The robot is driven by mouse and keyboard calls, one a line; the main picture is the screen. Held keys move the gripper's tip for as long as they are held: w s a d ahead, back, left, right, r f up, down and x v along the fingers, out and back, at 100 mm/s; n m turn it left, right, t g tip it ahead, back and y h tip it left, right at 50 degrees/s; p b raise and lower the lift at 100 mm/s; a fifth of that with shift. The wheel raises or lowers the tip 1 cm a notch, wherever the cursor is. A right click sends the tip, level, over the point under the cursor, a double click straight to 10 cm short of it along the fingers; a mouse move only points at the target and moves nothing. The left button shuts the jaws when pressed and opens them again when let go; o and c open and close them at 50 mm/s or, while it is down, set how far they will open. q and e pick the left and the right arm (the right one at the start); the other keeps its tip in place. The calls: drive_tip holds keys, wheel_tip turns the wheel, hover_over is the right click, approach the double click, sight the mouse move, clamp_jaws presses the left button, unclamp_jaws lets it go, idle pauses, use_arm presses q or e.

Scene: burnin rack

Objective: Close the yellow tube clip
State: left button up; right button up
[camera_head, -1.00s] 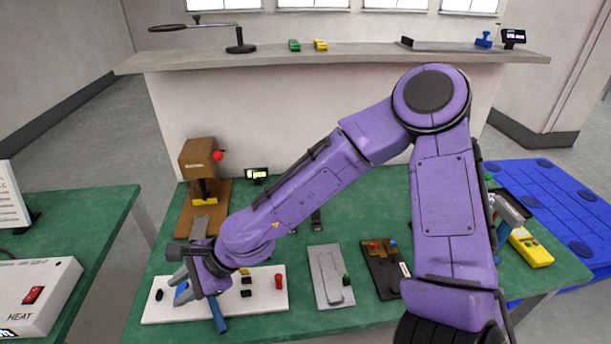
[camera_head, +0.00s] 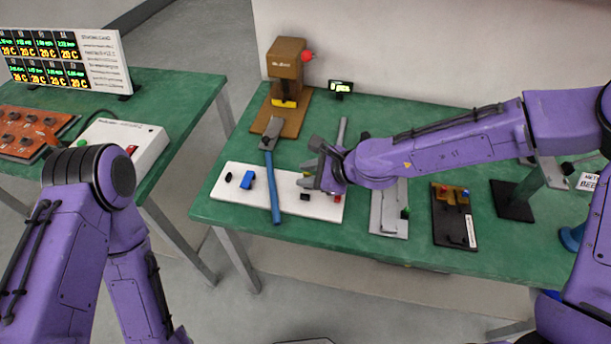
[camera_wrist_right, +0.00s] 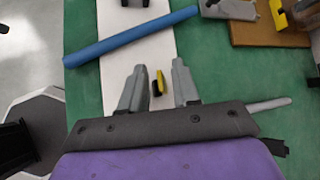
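The yellow tube clip (camera_wrist_right: 159,80) shows in the right wrist view, standing up beside a small black part, between the fingers of my right gripper (camera_wrist_right: 157,87). The fingers are open, with a gap on both sides of the clip. In the head view my right gripper (camera_head: 312,168) is over the right half of the white board (camera_head: 221,192), and the yellow clip is mostly hidden behind it. Whether the fingers are level with the clip is hard to tell. My left arm comes in at the left, and its gripper is out of the frame.
A blue rod (camera_head: 272,188) lies across the white board, left of my right gripper. A blue clip (camera_head: 247,180) and a black clip (camera_head: 228,176) are farther left. A brown stand (camera_head: 287,65) is behind. A grey plate (camera_head: 388,212) and a dark board (camera_head: 440,223) are to the right.

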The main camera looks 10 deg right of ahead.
drive_tip(key=shift+x, duration=1)
